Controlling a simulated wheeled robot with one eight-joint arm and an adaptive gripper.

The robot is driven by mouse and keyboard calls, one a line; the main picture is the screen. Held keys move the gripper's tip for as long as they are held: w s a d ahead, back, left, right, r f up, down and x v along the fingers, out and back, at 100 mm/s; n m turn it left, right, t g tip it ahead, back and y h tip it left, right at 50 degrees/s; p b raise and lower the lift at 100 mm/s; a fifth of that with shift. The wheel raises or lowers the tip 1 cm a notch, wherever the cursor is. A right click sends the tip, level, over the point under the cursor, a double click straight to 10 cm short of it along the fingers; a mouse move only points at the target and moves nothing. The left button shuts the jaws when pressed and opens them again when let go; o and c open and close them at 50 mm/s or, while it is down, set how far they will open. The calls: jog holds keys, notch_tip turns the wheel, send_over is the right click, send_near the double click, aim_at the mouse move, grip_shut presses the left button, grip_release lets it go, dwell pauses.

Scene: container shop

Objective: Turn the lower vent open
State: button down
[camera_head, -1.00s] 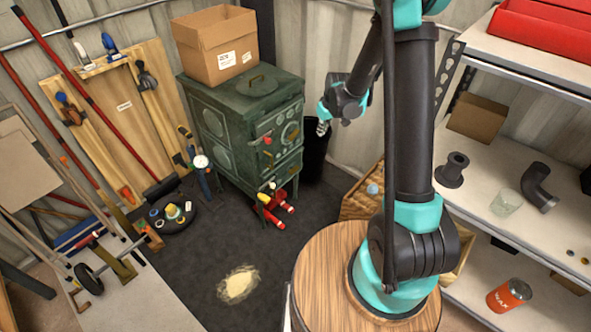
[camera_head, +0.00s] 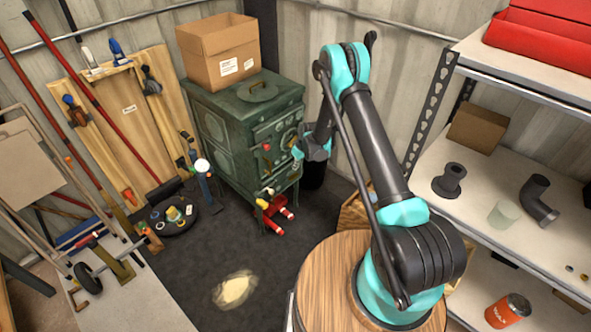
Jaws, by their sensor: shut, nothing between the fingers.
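The dark green stove (camera_head: 225,135) stands against the back wall. Its front carries a round vent (camera_head: 287,138) and a red knob (camera_head: 267,147) higher up. A small pale yellow fitting (camera_head: 268,191) sits low on the front; I cannot tell whether this is the lower vent or how it is turned. My gripper (camera_head: 297,153) is at the right side of the stove front, below the round vent, and is shut and empty. Its fingertips are small and partly hidden, and I cannot tell whether they touch the stove.
A cardboard box (camera_head: 218,55) stands on the stove top. Red pieces (camera_head: 278,218) lie at the stove's foot. A dark bin (camera_head: 314,172) is right of the stove. A round tray of small items (camera_head: 158,221) is on the left floor. Shelves (camera_head: 475,200) stand right.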

aim_at(291, 179)
jog(key=x, duration=0.8)
jog(key=shift+f, duration=0.35)
jog(key=shift+w+a, duration=0.1)
jog(key=shift+a, duration=0.05)
jog(key=shift+t, duration=0.3)
